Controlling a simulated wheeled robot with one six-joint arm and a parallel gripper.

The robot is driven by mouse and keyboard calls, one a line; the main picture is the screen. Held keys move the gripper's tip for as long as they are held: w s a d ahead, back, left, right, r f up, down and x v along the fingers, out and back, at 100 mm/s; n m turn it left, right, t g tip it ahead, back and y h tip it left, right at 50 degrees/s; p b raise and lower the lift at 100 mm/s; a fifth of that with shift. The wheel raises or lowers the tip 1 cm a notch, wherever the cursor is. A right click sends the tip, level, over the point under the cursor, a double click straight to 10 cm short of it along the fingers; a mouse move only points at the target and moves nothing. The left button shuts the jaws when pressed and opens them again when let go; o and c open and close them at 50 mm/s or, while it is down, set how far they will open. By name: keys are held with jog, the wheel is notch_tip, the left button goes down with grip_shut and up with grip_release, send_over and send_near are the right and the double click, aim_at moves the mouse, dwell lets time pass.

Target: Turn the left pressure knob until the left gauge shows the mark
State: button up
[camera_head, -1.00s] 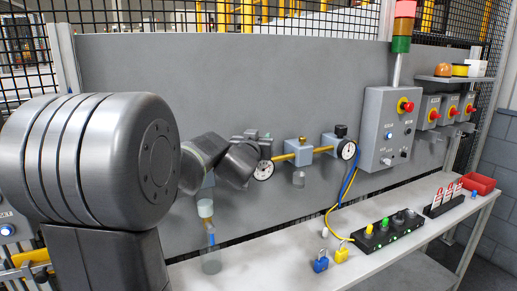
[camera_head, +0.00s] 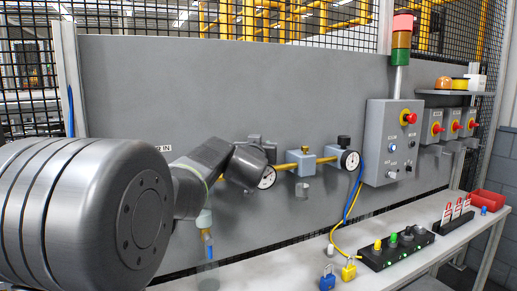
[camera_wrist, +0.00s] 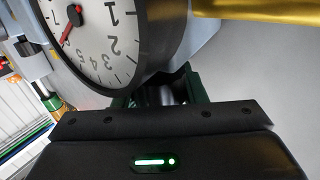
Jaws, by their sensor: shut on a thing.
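The left gauge (camera_head: 267,178) is a round white dial with a dark rim, on the panel beside my gripper (camera_head: 260,148). In the wrist view the gauge (camera_wrist: 105,45) is large and close at upper left, cut off by the frame. Its red needle runs from the dark hub toward the lower left; numerals 1 and 2 are readable. I cannot make out the mark. My gripper (camera_wrist: 164,93) is shut on the left pressure knob, just behind the gauge's rim. The knob is mostly hidden by the jaws and the gauge.
A yellow pipe (camera_head: 328,160) leads right to another gauge (camera_head: 350,160) with a black knob (camera_head: 344,141). A grey control box (camera_head: 392,142) stands farther right. The bench (camera_head: 285,262) below holds padlocks and a black strip of buttons.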

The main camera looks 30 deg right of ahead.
jog(key=o, duration=1)
jog(key=p+v, duration=0.1)
jog(key=v, duration=1.2)
jog(key=shift+s+a, duration=0.25)
jog(key=shift+s, duration=0.05)
jog(key=shift+w, duration=0.1)
jog(key=b+x, duration=0.1)
jog(key=x, duration=1.2)
jog(key=shift+w+d, duration=0.3)
jog(key=shift+s, duration=0.1)
